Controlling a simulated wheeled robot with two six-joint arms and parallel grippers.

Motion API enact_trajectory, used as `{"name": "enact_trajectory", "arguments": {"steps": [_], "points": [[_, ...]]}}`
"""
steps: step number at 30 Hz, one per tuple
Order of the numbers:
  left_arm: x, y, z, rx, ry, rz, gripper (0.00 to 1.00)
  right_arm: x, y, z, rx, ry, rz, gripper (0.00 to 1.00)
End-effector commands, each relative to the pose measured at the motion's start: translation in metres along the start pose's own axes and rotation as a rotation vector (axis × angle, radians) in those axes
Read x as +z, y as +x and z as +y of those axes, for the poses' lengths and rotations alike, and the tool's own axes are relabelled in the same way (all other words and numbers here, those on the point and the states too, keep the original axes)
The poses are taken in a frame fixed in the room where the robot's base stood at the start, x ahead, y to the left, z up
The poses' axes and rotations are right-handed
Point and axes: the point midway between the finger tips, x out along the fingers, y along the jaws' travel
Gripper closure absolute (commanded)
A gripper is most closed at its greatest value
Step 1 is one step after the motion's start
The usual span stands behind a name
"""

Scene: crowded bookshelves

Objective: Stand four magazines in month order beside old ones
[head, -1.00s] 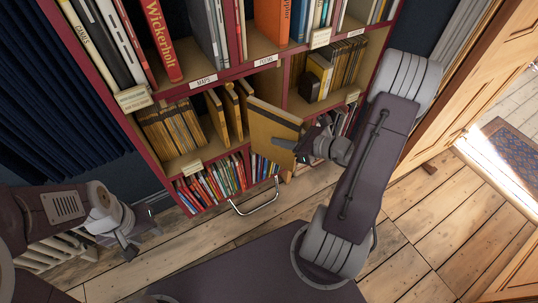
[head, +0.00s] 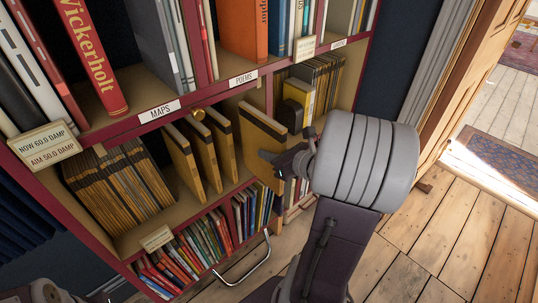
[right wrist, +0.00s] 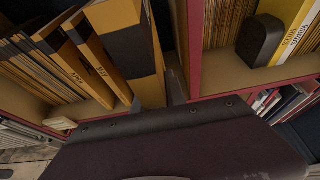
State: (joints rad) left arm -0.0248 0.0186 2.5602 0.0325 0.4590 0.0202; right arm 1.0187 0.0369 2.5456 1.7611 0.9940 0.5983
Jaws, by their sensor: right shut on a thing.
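My right gripper (head: 280,160) is shut on a yellow magazine with a dark band (head: 262,142). This magazine is at the right end of the middle shelf's left compartment, tilted, and partly out past the shelf front. In the right wrist view the held magazine (right wrist: 125,40) is just left of the red divider. Three similar magazines stand leaning to its left: a left one (head: 181,160), a middle one (head: 202,160) and a right one (head: 222,145). Old magazines (head: 115,190) are packed at the compartment's left. Only part of my left gripper (head: 108,290) shows at the bottom edge.
A red upright divider (right wrist: 194,50) parts this compartment from one with more magazines (head: 325,80) and a dark bookend (head: 291,114). Colourful books (head: 190,250) fill the shelf below. A metal handle (head: 245,270) sticks out low in front. Wooden floor (head: 450,230) is clear at right.

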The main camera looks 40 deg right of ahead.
Motion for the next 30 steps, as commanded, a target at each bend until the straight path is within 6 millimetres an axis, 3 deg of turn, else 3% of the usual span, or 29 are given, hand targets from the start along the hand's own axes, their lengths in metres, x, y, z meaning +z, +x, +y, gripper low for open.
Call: {"name": "enact_trajectory", "arguments": {"steps": [3,13,28,30], "points": [[-0.002,-0.021,0.0,0.0,0.0,0.0,0.58,0.013,0.014,0.003,0.009,0.002,0.003,1.0],[-0.001,-0.011,0.0,0.0,0.0,0.0,0.58,0.028,0.068,0.002,0.006,-0.003,0.001,1.0],[-0.002,-0.021,0.0,0.0,0.0,0.0,0.58,0.06,0.141,0.002,0.004,-0.002,0.0,1.0],[-0.001,-0.003,0.0,0.0,0.0,0.001,0.58,0.043,0.146,0.001,0.001,-0.001,0.0,1.0]]}}
